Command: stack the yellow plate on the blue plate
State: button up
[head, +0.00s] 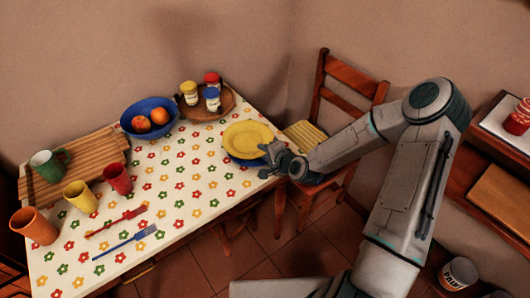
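The yellow plate (247,137) is near the table's right end in the head view. A strip of the blue plate (248,162) shows beneath its near edge. The yellow plate appears to lie on top of the blue one, nearly centred, and hides most of it. My gripper (265,160) is at the plates' lower right edge, above the table edge. Its fingers look spread apart with nothing between them. Whether a finger touches a plate cannot be told.
The patterned table (190,193) also bears a blue bowl (135,112) with fruit, a round wooden tray (226,102) with jars, several cups, a slatted board (82,160), and red and blue cutlery. A wooden chair (345,100) stands behind my forearm. The table's middle is clear.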

jog(key=shift+r, duration=0.1)
jog(key=shift+r+p, duration=0.3)
jog(key=shift+p, duration=0.1)
jog(key=v, duration=1.2)
jog(key=shift+f, duration=0.15)
jog(key=s+d+r+n+g+h, duration=0.2)
jog(key=s+d+n+g+h, duration=0.4)
jog(key=s+n, duration=0.15)
jog(key=s+r+n+g+h, duration=0.1)
jog(key=s+r+n, duration=0.2)
jog(key=s+r, duration=0.9)
notch_tip(320, 180, up, 4)
jog(key=shift+s+r+n, duration=0.25)
jog(key=shift+s+n, duration=0.1)
